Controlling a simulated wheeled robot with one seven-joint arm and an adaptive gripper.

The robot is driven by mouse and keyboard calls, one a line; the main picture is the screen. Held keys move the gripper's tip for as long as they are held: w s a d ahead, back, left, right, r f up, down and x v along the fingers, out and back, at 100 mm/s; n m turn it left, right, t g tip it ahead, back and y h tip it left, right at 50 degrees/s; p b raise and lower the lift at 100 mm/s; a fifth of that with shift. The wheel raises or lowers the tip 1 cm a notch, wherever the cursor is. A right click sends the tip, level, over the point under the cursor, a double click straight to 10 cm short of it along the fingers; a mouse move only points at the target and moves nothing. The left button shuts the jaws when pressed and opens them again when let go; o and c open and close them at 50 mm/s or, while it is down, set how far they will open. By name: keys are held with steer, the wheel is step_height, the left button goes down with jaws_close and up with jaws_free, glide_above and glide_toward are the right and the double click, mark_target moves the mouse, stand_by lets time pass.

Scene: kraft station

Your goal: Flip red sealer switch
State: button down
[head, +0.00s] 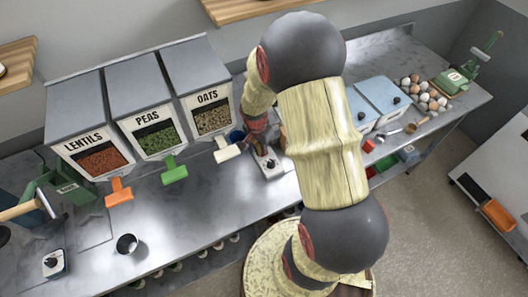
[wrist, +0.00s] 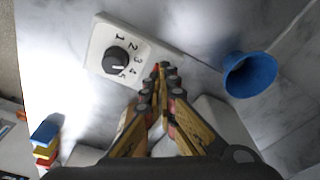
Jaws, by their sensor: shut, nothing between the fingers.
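A white control box with a black knob numbered 1 to 5 lies on the metal counter; it shows in the wrist view (wrist: 97,42) and in the head view (head: 279,169). My gripper (wrist: 165,70) is shut and empty, its fingertips at the box's edge beside the knob (wrist: 116,60). In the head view my gripper (head: 262,146) points down at the same box from behind. A small reddish spot shows at the fingertips in the wrist view; I cannot tell whether it is the red switch or part of the fingers. No red switch is clearly seen.
A blue cup-like thing (wrist: 250,75) stands right of the fingers in the wrist view. Lentils (head: 100,160), peas (head: 157,138) and oats (head: 212,121) dispensers stand at the counter's left.

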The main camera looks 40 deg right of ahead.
steer(key=shift+r+p, duration=1.8)
steer(key=shift+r, duration=1.65)
